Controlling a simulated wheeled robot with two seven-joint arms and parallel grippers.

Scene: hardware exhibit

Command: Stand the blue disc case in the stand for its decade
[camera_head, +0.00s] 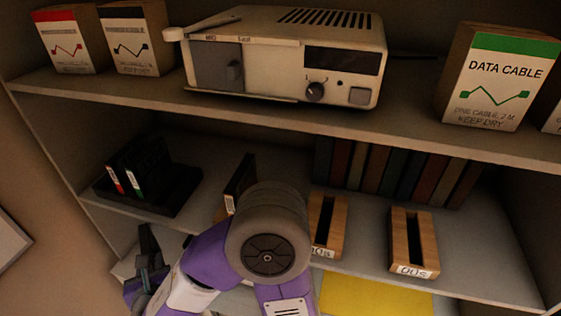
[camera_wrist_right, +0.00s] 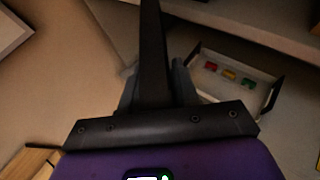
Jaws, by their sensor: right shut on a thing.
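My right gripper (camera_head: 148,262) is at the lower left of the head view, in front of the shelf. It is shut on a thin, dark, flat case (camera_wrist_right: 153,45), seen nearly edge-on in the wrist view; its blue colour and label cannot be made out. On the middle shelf, a wooden slotted stand (camera_head: 412,243) labelled "00s" is empty. Another wooden stand (camera_head: 328,225), its label partly hidden by my arm, also looks empty. My left gripper is not in view.
A black rack (camera_head: 180,200) with dark cases (camera_head: 140,168) is on the left of the shelf. A row of books (camera_head: 385,172) stands behind the stands. The upper shelf holds a beige device (camera_head: 285,55) and a data cable box (camera_head: 497,80). A tray (camera_wrist_right: 208,58) holds small coloured things.

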